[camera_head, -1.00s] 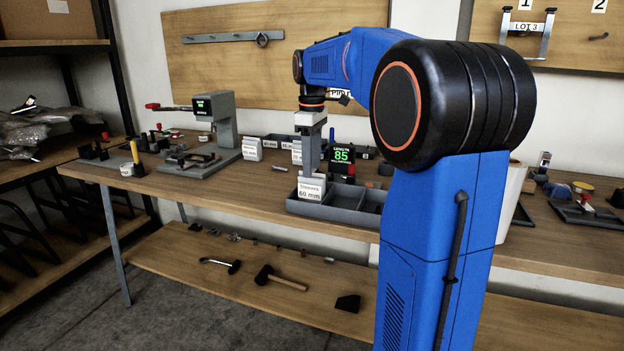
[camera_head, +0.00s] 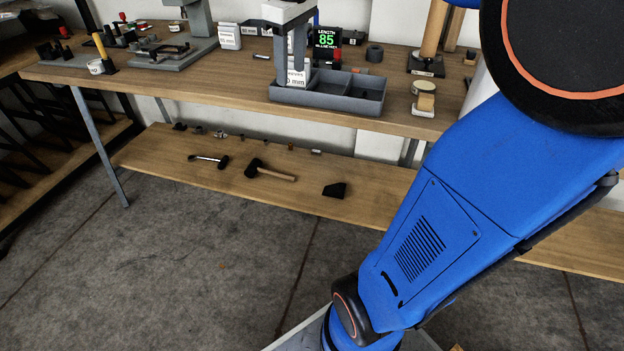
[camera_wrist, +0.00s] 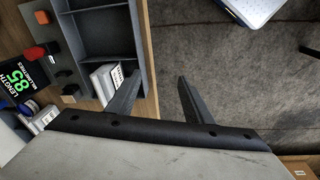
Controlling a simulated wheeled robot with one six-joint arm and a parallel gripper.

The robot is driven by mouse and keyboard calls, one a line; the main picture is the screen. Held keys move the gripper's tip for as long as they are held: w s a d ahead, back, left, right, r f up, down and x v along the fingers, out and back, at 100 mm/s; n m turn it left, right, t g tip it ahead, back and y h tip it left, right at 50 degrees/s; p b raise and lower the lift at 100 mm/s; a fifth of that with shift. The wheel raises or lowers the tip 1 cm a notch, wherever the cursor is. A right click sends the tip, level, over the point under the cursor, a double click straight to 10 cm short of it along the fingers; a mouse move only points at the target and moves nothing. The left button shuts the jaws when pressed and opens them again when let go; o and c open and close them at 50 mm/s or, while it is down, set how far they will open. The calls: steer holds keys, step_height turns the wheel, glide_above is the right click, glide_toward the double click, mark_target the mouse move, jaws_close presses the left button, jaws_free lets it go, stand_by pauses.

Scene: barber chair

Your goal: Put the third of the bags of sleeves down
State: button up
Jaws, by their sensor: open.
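A white bag of sleeves (camera_head: 297,77), labelled 60 mm, stands in the left compartment of the grey divided tray (camera_head: 335,101). My gripper (camera_head: 289,66) is open above the tray, with its fingers close to the bag and partly covering it. In the wrist view, the bag (camera_wrist: 105,81) lies beside the left finger of my gripper (camera_wrist: 158,100), not between the fingers. The right finger shows against the floor.
A green-lit length display (camera_head: 325,39) reading 85 stands behind the tray. A press (camera_head: 200,20) and a yellow-handled tool (camera_head: 101,50) are at the left. The tray's middle and right compartments look empty.

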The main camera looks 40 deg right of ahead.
steer(key=s+a+f+m+t, duration=0.1)
steer(key=s+a+f, duration=0.3)
steer(key=s+f, duration=0.4)
steer(key=s+a+f+m+t, duration=0.2)
steer(key=s+a+f+m, duration=0.2)
steer(key=s+f, duration=0.5)
steer(key=s, duration=0.3)
stand_by(0.3)
